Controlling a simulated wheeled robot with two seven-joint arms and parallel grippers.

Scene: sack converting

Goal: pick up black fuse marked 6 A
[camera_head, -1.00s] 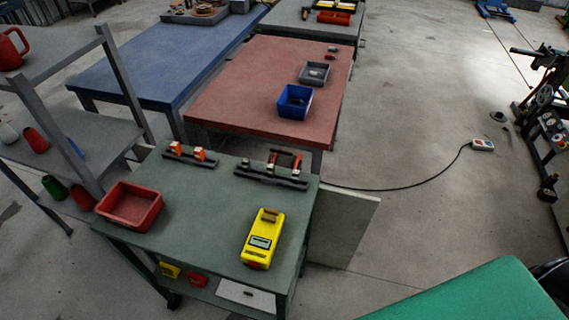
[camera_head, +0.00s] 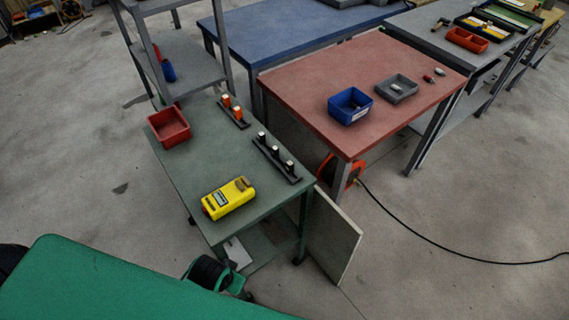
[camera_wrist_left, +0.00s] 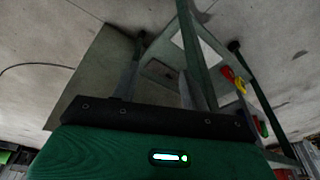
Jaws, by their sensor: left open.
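On the green table (camera_head: 180,185), a long dark rack (camera_head: 270,158) carries three small dark upright pieces with white faces. A shorter dark rack (camera_head: 242,121) behind it carries two orange pieces with white tops. Any 6 A marking is too small to read, so I cannot tell which piece is the black fuse. My left gripper (camera_wrist_left: 160,75) appears in the left wrist view, with its fingers apart and nothing between them. It is below the tabletop level, facing the floor and table legs, away from the racks. My right gripper is not in view.
A yellow meter (camera_head: 228,198) and red bin (camera_head: 169,126) stand on the green table. The red table (camera_head: 335,65) holds a blue bin (camera_head: 350,105), grey tray (camera_head: 396,88) and two small pieces. A pale panel (camera_head: 333,235) leans by the green table. A cable crosses the floor at right.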

